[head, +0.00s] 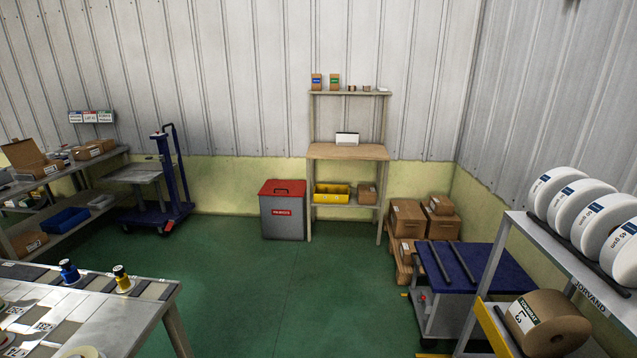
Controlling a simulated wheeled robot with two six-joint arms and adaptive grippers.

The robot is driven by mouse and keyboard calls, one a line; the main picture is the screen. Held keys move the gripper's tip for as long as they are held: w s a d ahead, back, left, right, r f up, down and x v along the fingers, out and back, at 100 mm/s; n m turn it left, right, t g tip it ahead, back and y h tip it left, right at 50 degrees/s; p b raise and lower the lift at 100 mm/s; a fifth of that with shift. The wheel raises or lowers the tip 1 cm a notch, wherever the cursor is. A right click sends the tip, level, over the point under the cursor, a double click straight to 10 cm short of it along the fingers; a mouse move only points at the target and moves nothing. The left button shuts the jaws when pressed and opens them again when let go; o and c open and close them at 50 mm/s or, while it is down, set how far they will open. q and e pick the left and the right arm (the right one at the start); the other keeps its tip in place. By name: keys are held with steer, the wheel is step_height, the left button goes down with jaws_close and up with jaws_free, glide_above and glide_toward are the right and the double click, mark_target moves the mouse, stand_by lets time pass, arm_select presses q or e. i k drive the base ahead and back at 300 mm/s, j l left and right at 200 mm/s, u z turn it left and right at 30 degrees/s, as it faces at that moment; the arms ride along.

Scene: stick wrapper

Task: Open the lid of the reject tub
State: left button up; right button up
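The reject tub (282,218) is a grey box standing on the green floor against the far wall, near the middle of the head view. Its red lid (282,187) is shut and has a dark handle on top. A red label with white lettering is on its front. Neither of my grippers is in view.
A wooden-topped shelf stand (347,152) is right beside the tub, with a yellow bin (331,193) on its lower shelf. A blue lift trolley (163,207) stands to the left. A blue cart (470,268) and paper-roll rack (570,262) stand right. Green floor (270,300) ahead is clear.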

mark_target(272, 187)
steer(key=i+l, duration=0.1)
steer(key=i, duration=2.65)
steer(key=i+l+u, duration=0.15)
steer(key=i+u, duration=0.3)
steer(key=i+l+u, duration=1.3)
steer(key=l, duration=0.3)
